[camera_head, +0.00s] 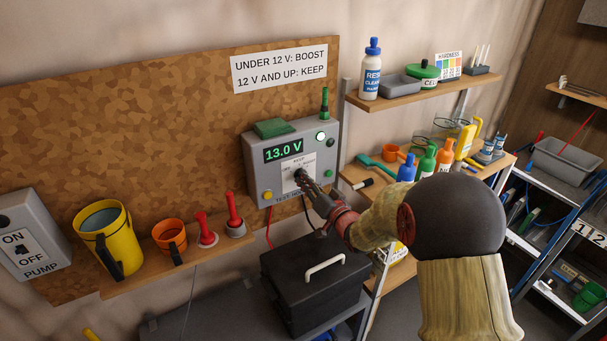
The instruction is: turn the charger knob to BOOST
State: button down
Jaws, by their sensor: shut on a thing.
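The charger (325,155) is a grey box on the cork-patterned board, with a lit green display (283,149) reading 13.0 V. Its white dial plate (290,165) has small labels; KEEP is at the top and the others are too small to read surely. My gripper (304,180) is shut on the charger knob (299,174) at the middle of the plate. The fingers cover most of the knob, so its pointer direction cannot be told. A sign (280,66) above reads "UNDER 12 V: BOOST, 12 V AND UP: KEEP".
A wooden ledge (130,282) at left holds a yellow jug (105,240), an orange cup (170,237) and red plungers. A black case (300,292) stands below the charger. Shelves with bottles (371,72) are at right, close to my arm.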

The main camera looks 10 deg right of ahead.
jog(key=shift+m+p, duration=0.8)
jog(key=shift+m, duration=0.7)
jog(key=m+p, duration=0.2)
jog(key=shift+m, duration=0.4)
jog(key=c, duration=1.8)
grip_release()
jog(key=shift+o, duration=0.2)
jog(key=shift+s, duration=0.1)
jog(key=v, duration=0.7)
